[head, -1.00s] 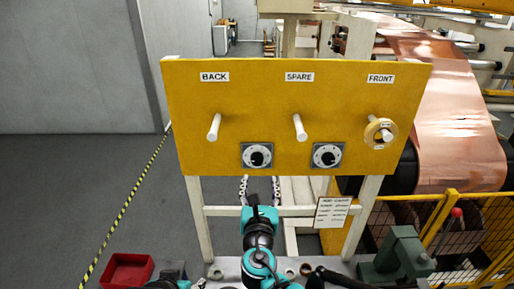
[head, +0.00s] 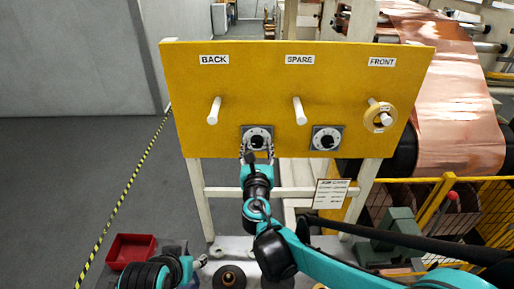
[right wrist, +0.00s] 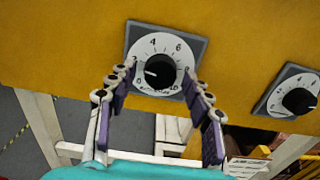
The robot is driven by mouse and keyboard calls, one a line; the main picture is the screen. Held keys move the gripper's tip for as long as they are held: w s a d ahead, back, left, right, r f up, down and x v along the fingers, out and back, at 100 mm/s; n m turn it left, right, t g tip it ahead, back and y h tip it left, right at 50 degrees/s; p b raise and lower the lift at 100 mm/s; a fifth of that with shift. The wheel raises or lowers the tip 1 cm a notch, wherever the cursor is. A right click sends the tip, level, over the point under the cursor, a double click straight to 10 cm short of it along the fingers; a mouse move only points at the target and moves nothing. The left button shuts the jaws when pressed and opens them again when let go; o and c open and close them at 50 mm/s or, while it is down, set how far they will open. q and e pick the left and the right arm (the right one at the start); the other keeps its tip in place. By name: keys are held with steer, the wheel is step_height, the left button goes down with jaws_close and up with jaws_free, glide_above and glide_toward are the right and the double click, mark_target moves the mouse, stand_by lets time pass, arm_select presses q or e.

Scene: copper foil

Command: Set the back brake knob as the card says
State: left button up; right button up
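The left dial with a black knob (head: 257,141) sits on the yellow panel, below and right of the BACK label (head: 214,59). In the right wrist view the knob (right wrist: 160,72) has a white mark pointing left, roughly between 0 and 2. My right gripper (head: 257,151) is open just below the knob; in the wrist view its fingers (right wrist: 158,82) spread on either side of it, and I cannot tell whether they touch. The card (head: 330,194) hangs below the panel at the right; its text is too small to read. My left arm shows at lower left; its gripper (head: 190,263) is unclear.
A second dial (head: 326,138) is right of the first. White pegs (head: 214,110) stick out above, and a tape-like ring (head: 379,118) hangs on the FRONT peg. A red bin (head: 130,249) is at lower left. A yellow fence (head: 440,200) and copper foil (head: 440,95) are at right.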

steer(key=c, duration=0.8)
steer(key=shift+f+m+b, duration=0.15)
steer(key=shift+m+b, duration=0.6)
steer(key=shift+m, duration=0.35)
steer(key=shift+m+b, duration=0.45)
steer(key=shift+m, duration=1.15)
steer(key=o, duration=1.1)
steer(key=shift+o, duration=0.2)
steer(key=s, duration=1.2)
